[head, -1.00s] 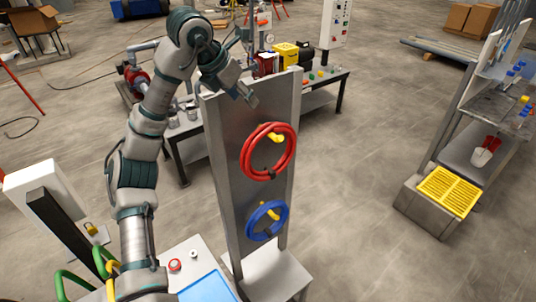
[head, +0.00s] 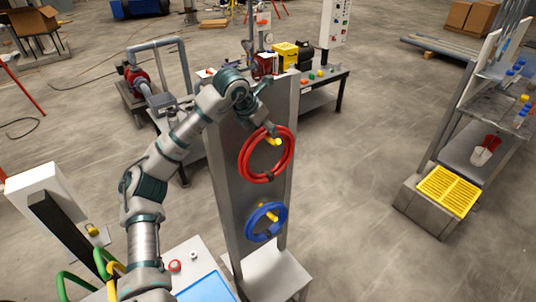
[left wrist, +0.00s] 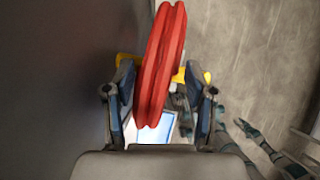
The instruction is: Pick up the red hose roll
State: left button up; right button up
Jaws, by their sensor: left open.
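The red hose roll (head: 243,160) hangs on a yellow peg (head: 274,142) on the upright grey panel (head: 228,195). My left gripper (head: 272,131) is at the top of the roll. In the left wrist view, the top of the red hose roll (left wrist: 163,62) stands between the two open fingers of my left gripper (left wrist: 160,110), with a gap on each side. The yellow peg (left wrist: 194,74) shows behind the roll there.
A blue hose roll (head: 250,226) hangs on a lower yellow peg on the same panel. A workbench (head: 325,82) with several items stands behind the panel. A yellow grate (head: 448,191) sits at the right. The floor between is clear.

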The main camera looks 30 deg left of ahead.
pick_arm(q)
jog(key=shift+d, duration=0.1)
jog(key=shift+s+a, duration=0.15)
jog(key=shift+a, duration=0.1)
grip_shut()
jog(key=shift+d, duration=0.15)
